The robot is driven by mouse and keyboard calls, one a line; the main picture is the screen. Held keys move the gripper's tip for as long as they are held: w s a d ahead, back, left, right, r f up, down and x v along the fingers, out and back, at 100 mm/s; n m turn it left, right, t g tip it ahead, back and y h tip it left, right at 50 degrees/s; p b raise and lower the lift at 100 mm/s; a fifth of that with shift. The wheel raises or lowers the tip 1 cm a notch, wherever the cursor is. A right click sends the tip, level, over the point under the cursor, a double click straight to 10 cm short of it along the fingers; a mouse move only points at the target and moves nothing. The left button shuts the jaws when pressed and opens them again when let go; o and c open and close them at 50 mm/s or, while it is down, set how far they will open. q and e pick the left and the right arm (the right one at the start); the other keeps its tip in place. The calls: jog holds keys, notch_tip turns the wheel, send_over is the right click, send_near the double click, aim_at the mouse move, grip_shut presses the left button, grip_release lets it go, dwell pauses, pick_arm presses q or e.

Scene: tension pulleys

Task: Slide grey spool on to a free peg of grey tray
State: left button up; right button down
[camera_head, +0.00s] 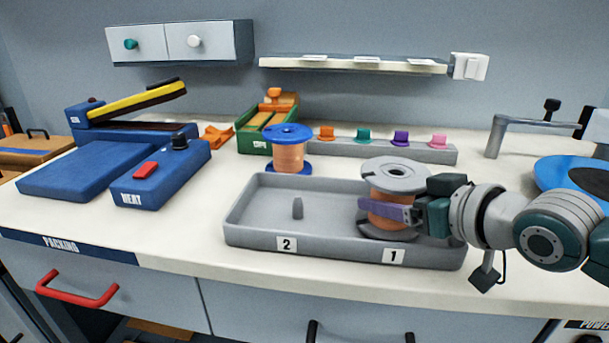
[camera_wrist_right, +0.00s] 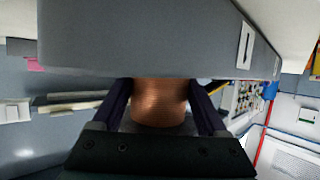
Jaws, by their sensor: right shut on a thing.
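The grey spool (camera_head: 396,177) has grey flanges and a copper winding. It stands about upright in the right half of the grey tray (camera_head: 320,245), behind label 1. Its lower flange is low inside the tray; whether it rests on the floor cannot be told. No peg shows under it. A bare grey peg (camera_head: 297,208) stands in the left half, behind label 2. My right gripper (camera_head: 402,212) is shut on the spool's winding from the right. The right wrist view shows the copper winding (camera_wrist_right: 160,100) between the fingers. My left gripper is not in view.
A blue-flanged copper spool (camera_head: 288,150) stands behind the tray. A grey rack (camera_head: 375,149) with several coloured pieces is behind too. A blue heat box (camera_head: 160,175) lies to the left, and a blue disc (camera_head: 575,178) to the right. Counter between box and tray is clear.

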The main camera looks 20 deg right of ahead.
jog(key=shift+f+b, duration=0.3)
jog(key=shift+f, duration=0.1)
dwell(0.3)
grip_release()
jog(key=p+v, duration=0.3)
jog(key=v, duration=0.5)
jog(key=shift+s, duration=0.3)
jog(key=shift+s+r, duration=0.4)
jog(key=shift+s, duration=0.2)
jog(key=shift+d, duration=0.1)
